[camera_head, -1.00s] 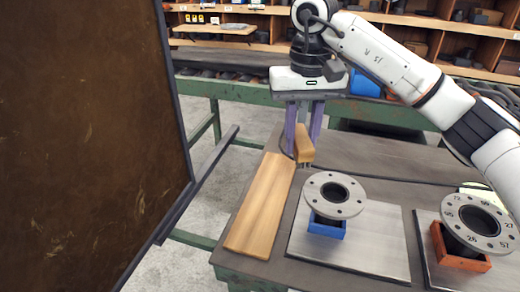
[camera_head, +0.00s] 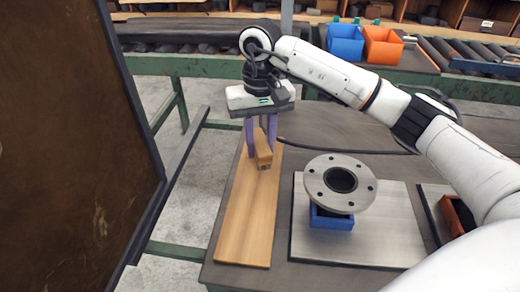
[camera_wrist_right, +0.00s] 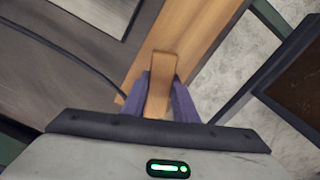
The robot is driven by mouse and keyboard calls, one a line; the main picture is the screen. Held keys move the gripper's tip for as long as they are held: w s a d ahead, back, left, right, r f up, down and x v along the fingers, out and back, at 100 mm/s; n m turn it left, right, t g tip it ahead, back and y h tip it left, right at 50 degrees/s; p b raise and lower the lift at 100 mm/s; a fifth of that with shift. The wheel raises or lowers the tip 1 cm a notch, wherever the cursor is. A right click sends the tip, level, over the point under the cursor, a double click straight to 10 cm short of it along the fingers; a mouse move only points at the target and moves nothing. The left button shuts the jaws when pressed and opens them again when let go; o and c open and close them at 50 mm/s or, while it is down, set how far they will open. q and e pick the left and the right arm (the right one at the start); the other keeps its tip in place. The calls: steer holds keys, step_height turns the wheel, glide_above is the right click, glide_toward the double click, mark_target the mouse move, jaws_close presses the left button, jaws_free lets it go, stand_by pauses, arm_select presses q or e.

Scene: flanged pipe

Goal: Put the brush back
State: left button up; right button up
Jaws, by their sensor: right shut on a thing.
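My right gripper (camera_head: 262,143) points down over the far end of a long wooden board (camera_head: 246,218). Its purple fingers are shut on the wooden brush (camera_head: 264,158). The brush also shows between the fingers in the right wrist view (camera_wrist_right: 160,85), with the board beneath it. The brush is at or just above the board; I cannot tell whether it touches. Its bristle side is mostly hidden. My left gripper is not in view.
A grey flange (camera_head: 340,183) stands on a blue block (camera_head: 331,219) on a metal plate (camera_head: 376,247) right of the board. An orange block (camera_head: 458,214) is partly hidden by my right arm. A dark upright panel (camera_head: 70,130) stands at the left. A cable (camera_head: 340,149) crosses the table.

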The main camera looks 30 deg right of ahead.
mark_target(260, 142)
steer(key=shift+f, duration=1.35)
steer(key=o, duration=1)
steer(key=shift+c, duration=0.2)
steer(key=shift+r, duration=0.1)
step_height(260, 142, up, 12)
steer(key=shift+r, duration=0.1)
steer(key=shift+b, duration=0.3)
